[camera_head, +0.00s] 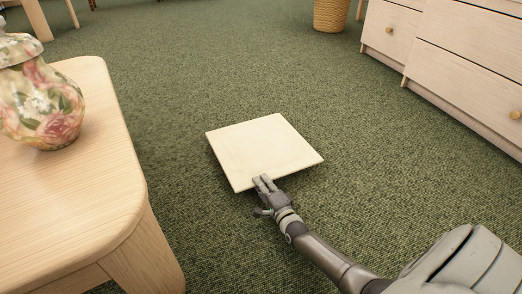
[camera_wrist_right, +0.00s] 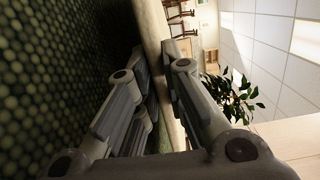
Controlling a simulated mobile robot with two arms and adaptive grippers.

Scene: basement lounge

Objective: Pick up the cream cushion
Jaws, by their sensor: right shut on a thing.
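The cream cushion (camera_head: 264,148) is a flat, square, pale piece over the green carpet in the middle of the head view. My right gripper (camera_head: 264,184) is at its near edge and is shut on it. In the right wrist view the cushion (camera_wrist_right: 152,30) shows edge-on as a pale strip between the two fingers of the gripper (camera_wrist_right: 160,85). I cannot tell for sure how high the cushion is above the carpet. My left gripper is not in view.
A light wooden table (camera_head: 95,85) with a floral jar (camera_head: 40,95) stands at the left. Pale drawers (camera_head: 460,45) stand at the right, and a wicker basket (camera_head: 330,14) at the back. The carpet (camera_head: 200,60) around the cushion is clear.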

